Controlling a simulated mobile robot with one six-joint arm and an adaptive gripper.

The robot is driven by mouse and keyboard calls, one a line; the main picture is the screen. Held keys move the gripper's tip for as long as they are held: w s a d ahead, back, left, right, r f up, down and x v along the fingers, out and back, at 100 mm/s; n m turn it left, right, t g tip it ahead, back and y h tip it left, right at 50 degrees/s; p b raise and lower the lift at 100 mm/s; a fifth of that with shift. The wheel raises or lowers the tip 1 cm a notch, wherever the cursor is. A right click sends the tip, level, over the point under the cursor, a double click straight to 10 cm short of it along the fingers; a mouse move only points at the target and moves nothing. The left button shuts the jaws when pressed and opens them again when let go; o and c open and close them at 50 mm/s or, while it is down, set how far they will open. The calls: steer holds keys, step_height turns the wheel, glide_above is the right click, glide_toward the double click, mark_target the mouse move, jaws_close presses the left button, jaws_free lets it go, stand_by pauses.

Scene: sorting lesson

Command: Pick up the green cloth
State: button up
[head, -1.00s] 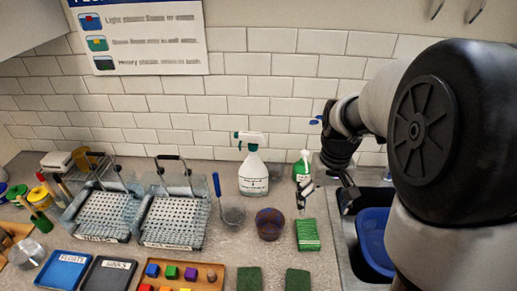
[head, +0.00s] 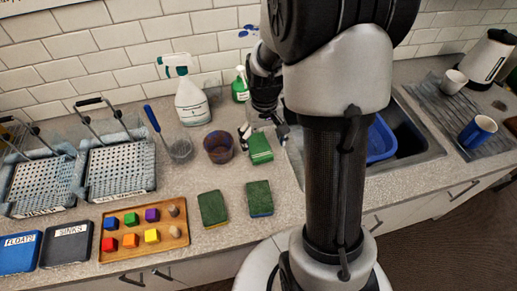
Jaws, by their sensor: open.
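The green cloth (head: 260,150) is a small folded, striped bundle on the grey counter, left of the sink. My gripper (head: 265,133) is open over the far end of the cloth, pointing down. One light fingertip shows at the cloth's left and another at its right. Whether they touch the cloth I cannot tell. My gripper hides the cloth's far end.
A brown tinted cup (head: 218,147) stands close left of the cloth. A green bottle (head: 240,90) and a white spray bottle (head: 191,104) stand behind. Two green sponges (head: 213,208) (head: 259,198) lie in front. The sink holds a blue basin (head: 381,140).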

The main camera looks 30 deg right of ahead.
mark_target(260, 150)
steer(key=f, duration=0.1)
steer(key=f+b, duration=0.1)
steer(key=f, duration=0.1)
steer(key=w+f+b, duration=0.1)
steer(key=f, duration=0.1)
steer(key=shift+a, duration=0.2)
steer(key=shift+r, duration=0.1)
steer(key=c, duration=1)
step_height(260, 150, up, 20)
steer(key=p, duration=0.6)
